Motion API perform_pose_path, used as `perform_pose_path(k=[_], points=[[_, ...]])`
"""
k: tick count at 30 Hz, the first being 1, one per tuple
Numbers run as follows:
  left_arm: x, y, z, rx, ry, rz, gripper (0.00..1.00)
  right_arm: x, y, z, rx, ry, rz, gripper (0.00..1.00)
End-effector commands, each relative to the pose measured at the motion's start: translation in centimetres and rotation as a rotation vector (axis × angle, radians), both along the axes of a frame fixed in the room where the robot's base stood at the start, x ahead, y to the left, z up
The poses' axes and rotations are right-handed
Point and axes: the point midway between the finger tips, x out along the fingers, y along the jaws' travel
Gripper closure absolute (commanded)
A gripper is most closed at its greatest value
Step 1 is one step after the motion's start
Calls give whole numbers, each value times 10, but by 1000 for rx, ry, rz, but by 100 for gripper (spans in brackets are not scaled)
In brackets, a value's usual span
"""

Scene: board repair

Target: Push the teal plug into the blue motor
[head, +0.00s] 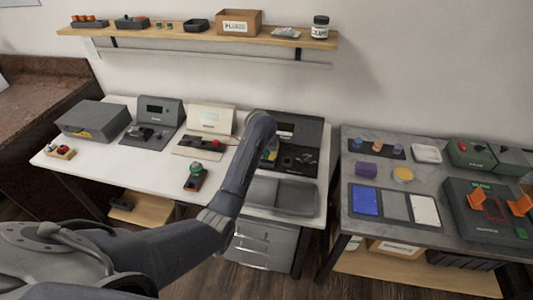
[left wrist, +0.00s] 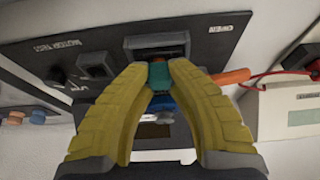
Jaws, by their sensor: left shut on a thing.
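The teal plug (left wrist: 158,76) is between the tips of my left gripper's yellow fingers in the left wrist view. My left gripper (left wrist: 158,68) is shut on it, in front of the dark test panel (left wrist: 40,60). A blue part (left wrist: 160,103), seemingly the blue motor, shows between the fingers close to the plug. The fingers hide much of it, and I cannot tell whether the plug is inside it. In the head view my left gripper (head: 270,155) is at the dark test station (head: 308,135), mostly hidden by my own arm. My right gripper is not in view.
An orange rod-like part (left wrist: 230,77) sticks out right of the fingers. A red wire (left wrist: 280,72) runs near a pale station (left wrist: 290,120). In the head view, a device with a green knob (head: 195,175) stands on the white table. A grey tray (head: 282,193) lies in front of the station.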

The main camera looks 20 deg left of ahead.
Motion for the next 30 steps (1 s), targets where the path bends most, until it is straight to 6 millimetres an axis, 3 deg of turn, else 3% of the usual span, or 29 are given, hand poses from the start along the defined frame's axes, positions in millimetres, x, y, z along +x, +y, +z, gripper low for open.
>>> perform_pose_path(k=[14, 15, 18, 21, 26, 27, 30], points=[[0, 0, -3, 0, 0, 0, 100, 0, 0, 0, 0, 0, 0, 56], [0, 0, -3, 0, 0, 0, 77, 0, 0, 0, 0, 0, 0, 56], [0, 0, -3, 0, 0, 0, 66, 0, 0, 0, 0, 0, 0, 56], [0, 0, -3, 0, 0, 0, 55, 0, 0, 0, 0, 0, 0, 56], [0, 0, -3, 0, 0, 0, 55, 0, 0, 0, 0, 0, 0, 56], [0, 0, -3, 0, 0, 0, 47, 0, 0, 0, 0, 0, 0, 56], [0, 0, -3, 0, 0, 0, 39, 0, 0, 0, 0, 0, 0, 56]])
